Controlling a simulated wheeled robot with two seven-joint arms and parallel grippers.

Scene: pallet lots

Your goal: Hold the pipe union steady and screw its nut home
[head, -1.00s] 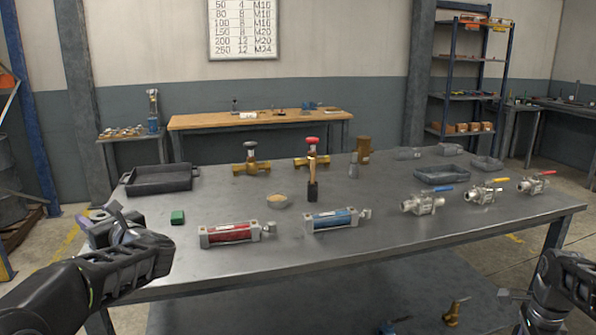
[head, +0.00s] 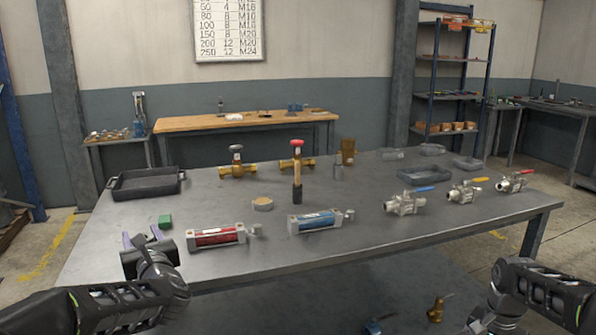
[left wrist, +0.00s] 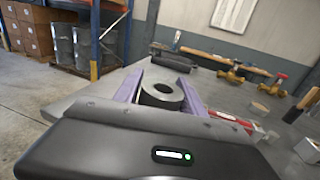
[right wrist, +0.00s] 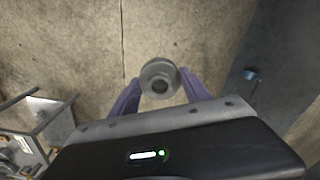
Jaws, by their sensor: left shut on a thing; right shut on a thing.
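My left gripper (head: 146,238) is just above the near left edge of the steel table. In the left wrist view its purple fingers (left wrist: 158,88) are shut on a thick grey ring-shaped part (left wrist: 163,92) of the pipe union, its round hole facing the camera. In the right wrist view my right gripper (right wrist: 160,88) is shut on another round grey union part (right wrist: 159,68) with a hole in its middle, held above the floor. I cannot tell for certain which is the nut. The two parts are far apart. The right fingers do not show clearly in the head view.
The table's front strip is mostly clear. A lower shelf holds small fittings.

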